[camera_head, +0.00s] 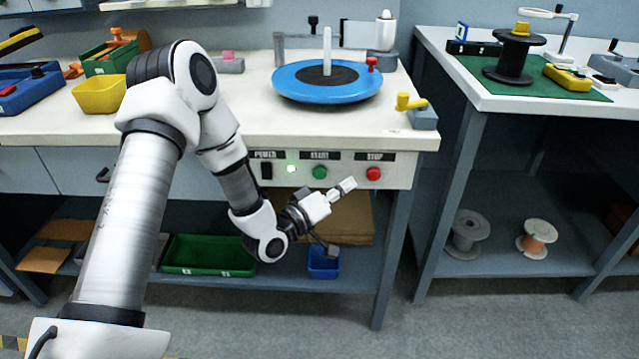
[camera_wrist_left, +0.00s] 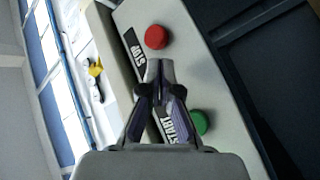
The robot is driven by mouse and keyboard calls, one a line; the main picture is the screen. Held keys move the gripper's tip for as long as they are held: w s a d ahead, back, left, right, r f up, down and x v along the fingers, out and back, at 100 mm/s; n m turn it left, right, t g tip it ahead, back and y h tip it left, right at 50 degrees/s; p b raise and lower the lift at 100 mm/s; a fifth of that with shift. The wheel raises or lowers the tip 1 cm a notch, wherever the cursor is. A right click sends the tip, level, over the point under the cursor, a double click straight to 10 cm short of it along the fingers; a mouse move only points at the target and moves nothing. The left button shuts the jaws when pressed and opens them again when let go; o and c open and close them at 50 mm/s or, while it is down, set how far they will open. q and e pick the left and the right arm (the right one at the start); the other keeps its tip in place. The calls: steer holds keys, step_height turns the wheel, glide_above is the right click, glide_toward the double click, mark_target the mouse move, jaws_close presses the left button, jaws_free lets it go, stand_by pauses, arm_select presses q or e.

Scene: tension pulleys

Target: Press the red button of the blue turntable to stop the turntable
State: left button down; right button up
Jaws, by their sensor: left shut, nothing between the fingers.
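The blue turntable (camera_head: 327,92) stands on the white workbench, with a dark centre, a white upright post and a red knob at its right rim. On the bench's front panel are a green START button (camera_head: 320,172) and a red STOP button (camera_head: 373,174). In the left wrist view the red button (camera_wrist_left: 156,37) lies just beyond my fingertips and the green button (camera_wrist_left: 199,122) to their right. My left gripper (camera_head: 350,185) is shut and empty, a little left of and below the red button in the head view. It appears apart from it. My right gripper is not in view.
A lit green lamp (camera_head: 291,169) and a black power switch (camera_head: 266,170) sit left on the panel. A yellow crank (camera_head: 410,102) is at the bench's right corner. Below are a green tray (camera_head: 210,254) and a blue bin (camera_head: 323,262).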

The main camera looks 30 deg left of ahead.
mark_target(374, 175)
arm_select(q)
steer(key=w+d, duration=0.1)
steer(key=w+d+b, duration=0.1)
steer(key=d, duration=0.1)
steer(key=w+d+b, duration=0.1)
steer(key=d, duration=0.1)
steer(key=shift+w, duration=0.15)
steer(key=shift+w+a, duration=0.2)
steer(key=shift+w, duration=0.05)
steer(key=shift+w+a, duration=0.25)
steer(key=shift+w, duration=0.15)
stand_by(1.0)
steer(key=shift+s+d, duration=0.1)
steer(key=shift+s+d+r, duration=0.1)
steer(key=shift+s+d, duration=0.25)
steer(key=shift+s, duration=0.3)
